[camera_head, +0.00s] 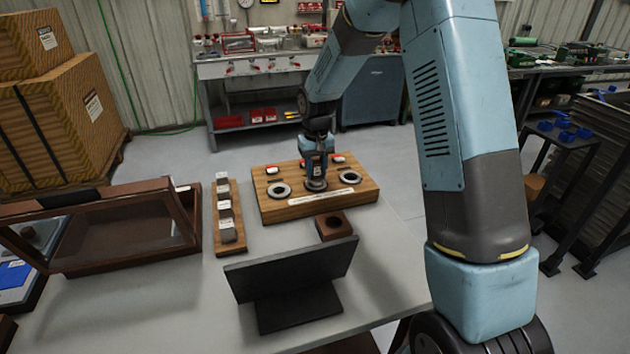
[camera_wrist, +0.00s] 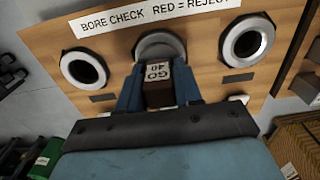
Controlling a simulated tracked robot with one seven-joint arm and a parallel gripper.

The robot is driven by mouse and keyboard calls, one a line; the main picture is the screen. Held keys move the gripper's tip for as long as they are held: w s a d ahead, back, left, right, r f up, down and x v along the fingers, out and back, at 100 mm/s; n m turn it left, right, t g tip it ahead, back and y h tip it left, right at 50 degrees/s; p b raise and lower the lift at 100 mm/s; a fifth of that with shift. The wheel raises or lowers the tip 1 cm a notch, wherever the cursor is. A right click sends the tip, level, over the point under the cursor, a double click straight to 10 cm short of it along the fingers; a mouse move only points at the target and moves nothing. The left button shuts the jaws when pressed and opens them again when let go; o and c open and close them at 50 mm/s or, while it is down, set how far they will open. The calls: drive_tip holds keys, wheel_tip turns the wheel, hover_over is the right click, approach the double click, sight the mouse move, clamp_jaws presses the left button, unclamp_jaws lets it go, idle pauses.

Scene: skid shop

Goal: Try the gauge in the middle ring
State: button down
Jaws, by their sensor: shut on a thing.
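My gripper (camera_head: 316,158) is shut on a gauge (camera_wrist: 158,88), a dark block whose pale label reads "GO 40" in the wrist view. It holds the gauge at the middle ring (camera_wrist: 160,44) of the wooden board (camera_head: 272,212). The middle ring (camera_head: 316,185) is partly covered in both views. I cannot tell how far the gauge's lower end is in the bore. The other two rings, one at the left (camera_head: 279,191) and one at the right (camera_head: 350,177), lie open with empty dark bores. The board's label (camera_wrist: 150,14) reads "BORE CHECK RED = REJECT".
A narrow wooden rack (camera_head: 238,247) with several grey blocks stands left of the board. A brown block with a hole (camera_head: 335,226) and a black angled plate (camera_head: 290,270) stand in front. A brown-framed glass case (camera_head: 125,240) is at the left. The table's front right is clear.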

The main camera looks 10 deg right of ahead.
drive_tip(key=shift+r, duration=3.65)
